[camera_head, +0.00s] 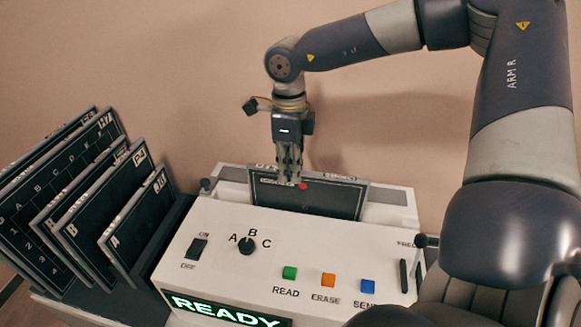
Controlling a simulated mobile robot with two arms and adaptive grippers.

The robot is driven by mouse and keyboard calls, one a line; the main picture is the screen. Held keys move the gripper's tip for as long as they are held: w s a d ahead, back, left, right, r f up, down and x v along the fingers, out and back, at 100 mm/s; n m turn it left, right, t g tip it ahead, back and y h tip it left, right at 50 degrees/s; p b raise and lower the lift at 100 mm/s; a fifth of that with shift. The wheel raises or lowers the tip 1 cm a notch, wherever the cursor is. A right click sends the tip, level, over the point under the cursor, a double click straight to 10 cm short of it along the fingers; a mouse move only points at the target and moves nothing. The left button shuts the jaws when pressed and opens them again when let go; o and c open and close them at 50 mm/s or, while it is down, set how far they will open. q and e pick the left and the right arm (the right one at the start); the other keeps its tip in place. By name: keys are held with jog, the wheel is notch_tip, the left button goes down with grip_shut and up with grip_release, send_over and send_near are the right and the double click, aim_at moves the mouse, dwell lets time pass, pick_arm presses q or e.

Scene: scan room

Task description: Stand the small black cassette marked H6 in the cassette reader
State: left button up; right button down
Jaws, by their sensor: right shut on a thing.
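A black cassette (330,198) with a pale edge and a red dot stands nearly upright at the slot along the back of the white cassette reader (350,247). Its lower edge is hidden behind the reader's front panel, so I cannot tell how deep it sits. Its marking is too small to read. My right gripper (289,178) points down from above and is shut on the upper left part of this cassette. My left gripper is not in view.
A dark rack (172,232) at the left holds several leaning black cassettes (145,215) of different sizes. The reader's front has an on/off switch (196,249), an A-B-C knob (247,246), coloured buttons (329,280) and a lit READY display (225,312). A wall stands close behind.

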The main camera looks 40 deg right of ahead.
jog(key=shift+f+b, duration=0.35)
jog(key=c, duration=1.5)
grip_release()
jog(key=shift+c, duration=0.2)
notch_tip(320, 180, up, 12)
jog(key=shift+w, duration=0.2)
notch_tip(320, 180, up, 6)
jog(key=p, duration=0.4)
jog(key=shift+p, duration=0.35)
